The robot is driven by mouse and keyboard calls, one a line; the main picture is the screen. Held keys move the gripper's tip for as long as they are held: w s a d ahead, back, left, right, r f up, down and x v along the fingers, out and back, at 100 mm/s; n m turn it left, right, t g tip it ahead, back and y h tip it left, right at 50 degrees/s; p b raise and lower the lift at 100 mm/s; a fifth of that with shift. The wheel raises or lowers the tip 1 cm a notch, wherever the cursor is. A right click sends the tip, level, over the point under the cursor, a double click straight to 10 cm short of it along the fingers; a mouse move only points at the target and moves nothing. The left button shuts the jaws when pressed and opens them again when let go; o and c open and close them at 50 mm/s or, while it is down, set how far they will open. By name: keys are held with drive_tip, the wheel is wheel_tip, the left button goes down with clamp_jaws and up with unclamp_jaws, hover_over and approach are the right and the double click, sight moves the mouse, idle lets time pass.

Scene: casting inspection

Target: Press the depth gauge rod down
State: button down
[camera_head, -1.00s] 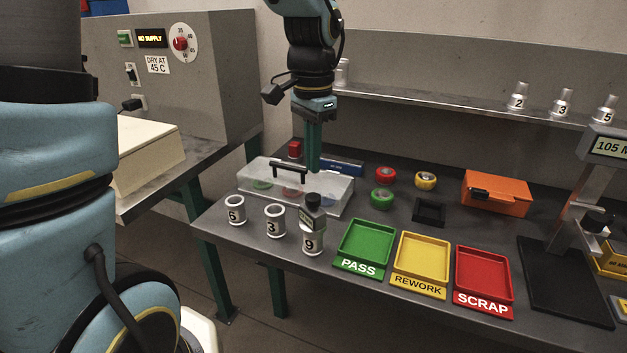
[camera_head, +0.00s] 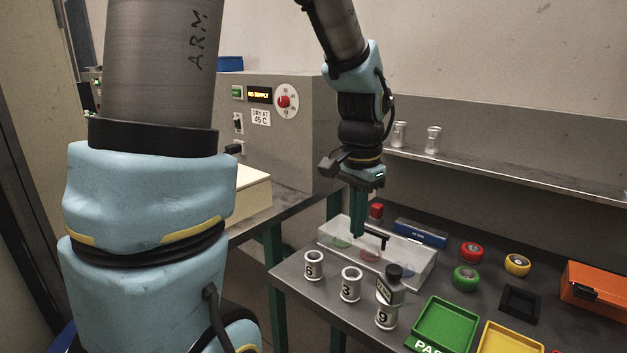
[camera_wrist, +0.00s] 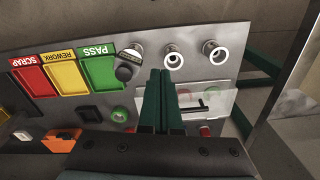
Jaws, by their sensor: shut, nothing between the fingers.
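The depth gauge (camera_head: 390,285), with a dark round top and a small display, stands on the casting marked 9 (camera_head: 386,317) near the table's front edge. In the wrist view its dark top (camera_wrist: 124,73) shows left of my fingers, partly covering its casting. The thin rod cannot be made out. My gripper (camera_head: 358,235) is shut and empty, with its green fingers pointing down. In the head view it overlaps the clear lidded box, behind and left of the gauge and apart from it. My gripper (camera_wrist: 166,72) also shows in the wrist view.
Castings marked 3 (camera_head: 350,285) and 5 (camera_head: 313,266) stand left of the gauge. The clear box (camera_head: 418,268) with a black handle (camera_head: 372,237) lies behind. A green PASS tray (camera_head: 447,322) is at right. Green (camera_head: 466,278), red (camera_head: 472,252) and yellow (camera_head: 517,264) round pieces sit behind it.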

drive_tip(key=a+f+n, duration=0.2)
drive_tip(key=a+n, duration=0.2)
drive_tip(key=a, duration=0.5)
drive_tip(key=s+a+f+n+t, duration=0.1)
drive_tip(key=a+f+n, duration=0.1)
drive_tip(key=a+n, duration=0.3)
drive_tip(key=a, duration=0.4)
drive_tip(key=shift+s+n, duration=0.25)
drive_tip(key=shift+n, duration=0.05)
